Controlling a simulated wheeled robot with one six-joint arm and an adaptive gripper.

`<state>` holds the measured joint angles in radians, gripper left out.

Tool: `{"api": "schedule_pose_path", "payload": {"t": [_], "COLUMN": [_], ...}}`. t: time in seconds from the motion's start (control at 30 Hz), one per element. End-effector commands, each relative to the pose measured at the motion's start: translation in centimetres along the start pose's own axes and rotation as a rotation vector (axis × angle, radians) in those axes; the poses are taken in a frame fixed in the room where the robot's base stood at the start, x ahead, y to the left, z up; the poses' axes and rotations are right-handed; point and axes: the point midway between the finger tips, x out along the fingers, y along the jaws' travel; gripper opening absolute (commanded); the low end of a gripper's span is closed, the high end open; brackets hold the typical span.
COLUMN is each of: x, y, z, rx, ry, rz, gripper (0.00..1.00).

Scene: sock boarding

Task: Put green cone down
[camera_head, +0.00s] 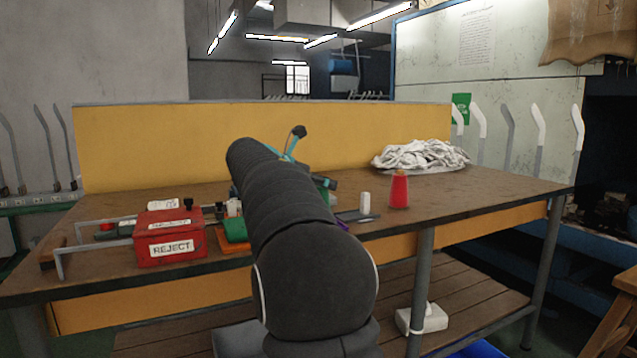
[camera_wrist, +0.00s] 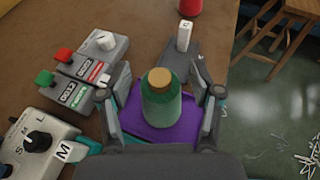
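The green cone (camera_wrist: 161,108), with a tan top, stands upright between the two fingers of my gripper (camera_wrist: 161,95) in the wrist view. A purple flat piece (camera_wrist: 128,118) lies under and around it, and shows on both sides between cone and fingers. The fingers are spread, with a gap on each side of the cone. In the head view my arm hides most of this spot.
A red cone (camera_head: 399,190) stands at the right, near a white block on a grey plate (camera_wrist: 178,62). Left are button boxes (camera_wrist: 78,80), a dial box (camera_wrist: 38,140) and a red REJECT box (camera_head: 168,238). A white cloth pile (camera_head: 420,156) lies at the back right.

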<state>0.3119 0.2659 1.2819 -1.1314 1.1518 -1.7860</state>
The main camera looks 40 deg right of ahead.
Motion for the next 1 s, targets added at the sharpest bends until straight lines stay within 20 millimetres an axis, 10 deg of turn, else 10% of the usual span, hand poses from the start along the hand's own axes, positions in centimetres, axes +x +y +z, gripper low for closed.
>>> {"api": "schedule_pose_path", "payload": {"t": [0.37,1.0], "x": [-0.7,-11.3], "y": [0.1,0.1], "z": [0.3,0.3], "rx": [-0.001,-0.001], "ry": [0.000,0.000], "rz": [0.002,0.002], "gripper": [0.65,0.65]}}
